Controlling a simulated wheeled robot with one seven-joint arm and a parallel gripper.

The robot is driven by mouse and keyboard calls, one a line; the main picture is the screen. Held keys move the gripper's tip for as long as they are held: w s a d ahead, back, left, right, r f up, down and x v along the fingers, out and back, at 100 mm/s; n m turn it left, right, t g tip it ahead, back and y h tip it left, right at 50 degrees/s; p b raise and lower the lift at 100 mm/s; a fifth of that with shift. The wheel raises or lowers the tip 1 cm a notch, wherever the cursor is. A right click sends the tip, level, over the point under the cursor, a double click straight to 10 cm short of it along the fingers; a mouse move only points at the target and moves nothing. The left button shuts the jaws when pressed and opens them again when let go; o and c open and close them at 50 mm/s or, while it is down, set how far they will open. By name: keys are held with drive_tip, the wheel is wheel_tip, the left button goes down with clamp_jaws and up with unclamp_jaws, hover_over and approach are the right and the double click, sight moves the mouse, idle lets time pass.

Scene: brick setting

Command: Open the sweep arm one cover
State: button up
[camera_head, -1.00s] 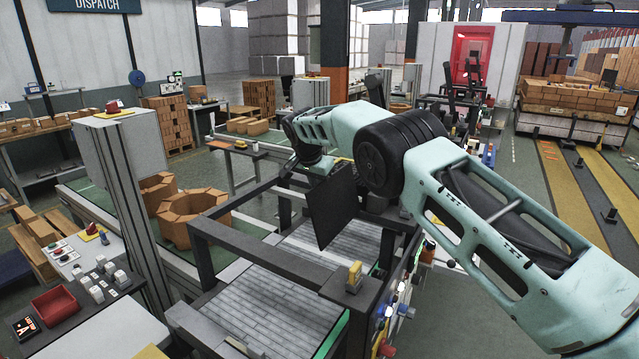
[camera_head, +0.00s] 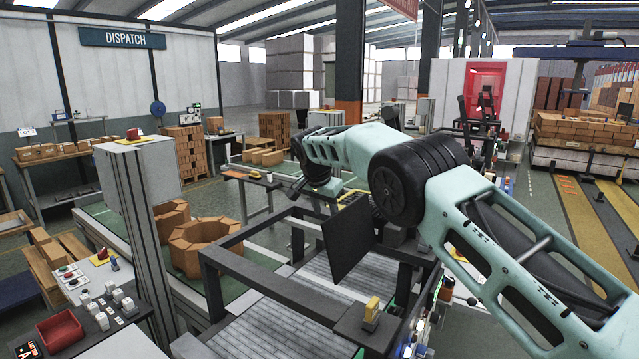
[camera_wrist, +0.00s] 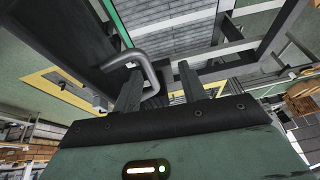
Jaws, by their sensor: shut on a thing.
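In the wrist view my gripper (camera_wrist: 158,72) has its two dark fingers at a bent grey metal handle (camera_wrist: 147,66). It is shut on this handle, which is fixed to a dark flat panel (camera_wrist: 52,32); I take this panel for the cover. The panel has a yellow-edged area beside it. In the head view my arm reaches over a dark machine frame (camera_head: 250,281), and the gripper is hidden behind the wrist. A black upright plate (camera_head: 348,240) stands in the frame below my arm; I cannot tell whether it is the same panel.
A yellow-topped switch block (camera_head: 371,312) sits on the frame's front corner. A grey control post (camera_head: 145,215) stands to the left, with brick rings (camera_head: 205,245) behind it. A console with a red tray (camera_head: 60,332) is at lower left.

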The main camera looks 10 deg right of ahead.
drive_tip(key=b+v, duration=0.1)
drive_tip(key=v, duration=1.3)
drive_tip(key=shift+r, duration=0.2)
